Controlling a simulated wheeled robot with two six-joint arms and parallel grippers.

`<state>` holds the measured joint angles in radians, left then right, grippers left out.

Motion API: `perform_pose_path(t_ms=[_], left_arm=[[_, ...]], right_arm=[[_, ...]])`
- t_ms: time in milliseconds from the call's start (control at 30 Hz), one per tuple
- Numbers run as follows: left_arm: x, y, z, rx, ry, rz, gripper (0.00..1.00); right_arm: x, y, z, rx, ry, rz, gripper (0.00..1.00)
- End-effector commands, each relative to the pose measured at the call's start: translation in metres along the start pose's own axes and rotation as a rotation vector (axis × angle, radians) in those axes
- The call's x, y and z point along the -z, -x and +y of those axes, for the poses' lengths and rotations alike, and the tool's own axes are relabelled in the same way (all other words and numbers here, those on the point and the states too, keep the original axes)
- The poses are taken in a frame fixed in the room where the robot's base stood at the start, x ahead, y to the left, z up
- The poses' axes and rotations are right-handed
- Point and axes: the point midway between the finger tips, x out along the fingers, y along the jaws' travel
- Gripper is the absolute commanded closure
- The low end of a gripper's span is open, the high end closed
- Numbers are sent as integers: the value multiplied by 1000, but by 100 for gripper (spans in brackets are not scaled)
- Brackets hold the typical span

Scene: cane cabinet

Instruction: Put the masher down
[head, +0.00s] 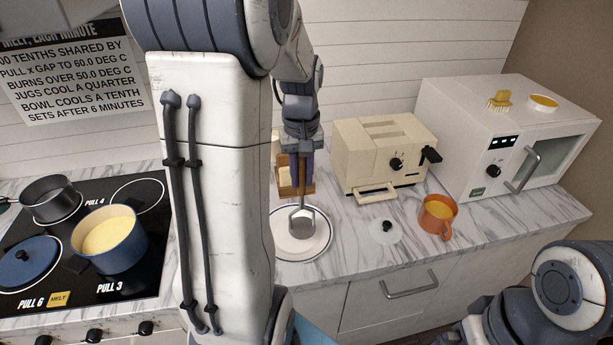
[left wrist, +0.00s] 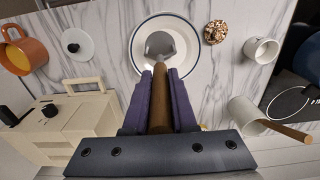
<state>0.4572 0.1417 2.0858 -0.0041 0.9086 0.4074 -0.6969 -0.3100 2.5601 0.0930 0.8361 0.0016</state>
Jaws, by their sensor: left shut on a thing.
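The masher has a brown wooden handle (left wrist: 160,105) and a flat grey metal head (head: 302,220). My left gripper (head: 301,172) is shut on the handle and points down. The masher hangs head-down over a white plate with a dark blue rim (head: 283,252). The plate also shows in the left wrist view (left wrist: 139,35), with the grey head over its middle. I cannot tell whether the head touches the plate. My right arm shows at the lower right of the head view, but its gripper is out of view.
A cream toaster (head: 372,152), a clear lid (head: 385,231) and an orange mug (head: 434,221) stand right of the plate. A white microwave (head: 465,130) is farther right. A blue pot (head: 110,240) sits on the hob.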

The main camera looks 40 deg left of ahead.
Motion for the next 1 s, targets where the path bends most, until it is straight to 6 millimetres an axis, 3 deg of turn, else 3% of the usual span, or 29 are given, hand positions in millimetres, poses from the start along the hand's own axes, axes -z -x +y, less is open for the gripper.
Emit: perform_pose_path(t_ms=[100, 233, 600, 1000], left_arm=[[21, -11, -7, 1, 2, -2, 100], [32, -19, -11, 0, 1, 0, 100], [34, -60, -13, 0, 1, -1, 100], [34, -66, -13, -1, 2, 2, 100]], right_arm=[[0, 9, -1, 0, 0, 0, 0], [1, 11, -1, 0, -1, 0, 0], [1, 22, -2, 0, -1, 0, 0], [1, 18, -1, 0, -1, 0, 0]])
